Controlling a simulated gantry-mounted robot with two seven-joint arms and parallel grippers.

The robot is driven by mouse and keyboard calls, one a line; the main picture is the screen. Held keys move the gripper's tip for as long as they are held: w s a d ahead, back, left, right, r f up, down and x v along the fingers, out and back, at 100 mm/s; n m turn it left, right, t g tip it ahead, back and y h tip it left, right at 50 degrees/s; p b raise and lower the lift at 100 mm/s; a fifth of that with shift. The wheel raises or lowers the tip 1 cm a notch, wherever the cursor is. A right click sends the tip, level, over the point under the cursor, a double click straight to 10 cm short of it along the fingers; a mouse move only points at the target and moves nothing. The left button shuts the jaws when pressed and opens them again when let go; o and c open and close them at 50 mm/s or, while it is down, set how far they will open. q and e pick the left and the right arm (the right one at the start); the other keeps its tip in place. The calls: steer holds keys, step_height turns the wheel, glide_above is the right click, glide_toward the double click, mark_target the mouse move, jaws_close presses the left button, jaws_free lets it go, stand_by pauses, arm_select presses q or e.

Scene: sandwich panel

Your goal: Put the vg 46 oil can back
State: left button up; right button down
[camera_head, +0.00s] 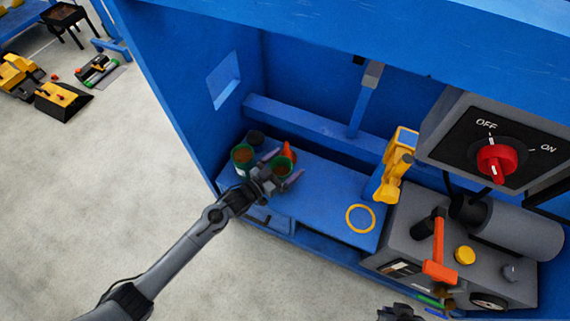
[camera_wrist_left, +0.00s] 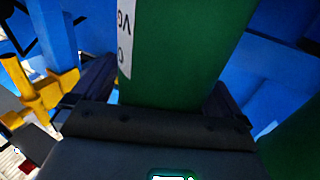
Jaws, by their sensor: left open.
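A green can (camera_head: 283,165) with a brown top stands on the blue shelf (camera_head: 325,190) at its left part. In the left wrist view this green can (camera_wrist_left: 185,50) fills the middle, with a white label reading "VG" upside down; the number cannot be read. My left gripper (camera_head: 282,168) is open, with one finger on each side of this can; I cannot tell whether they touch it. A second green can (camera_head: 242,158) stands to its left. My right gripper (camera_head: 398,312) shows only partly at the bottom edge, its jaws unclear.
A yellow ring (camera_head: 360,219) lies on the bare right part of the shelf. A red-orange cone-shaped thing (camera_head: 289,150) and a dark can (camera_head: 256,138) stand behind the green cans.

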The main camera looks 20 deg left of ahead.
arm_select(q)
steer(key=shift+s+a, duration=0.25)
steer(key=shift+s, duration=0.15)
steer(key=s+a+r+n+g+y+p, duration=0.1)
steer(key=s+g, duration=0.3)
steer(key=s, duration=0.6)
steer(key=s+a+r+n+g+y+p, duration=0.1)
steer(key=s+a+r+g+y+p, duration=0.1)
steer(key=s, duration=0.8)
steer(key=s+a+r+n+g+y+p, duration=0.1)
steer(key=s+g+y, duration=0.4)
steer(key=s, duration=0.5)
step_height(320, 180, up, 2)
steer(key=shift+s+a+r+n+g+p, duration=0.15)
steer(key=shift+a+r+n+g+p, duration=0.15)
steer(key=shift+a+g+p, duration=0.45)
steer(key=shift+a, duration=0.1)
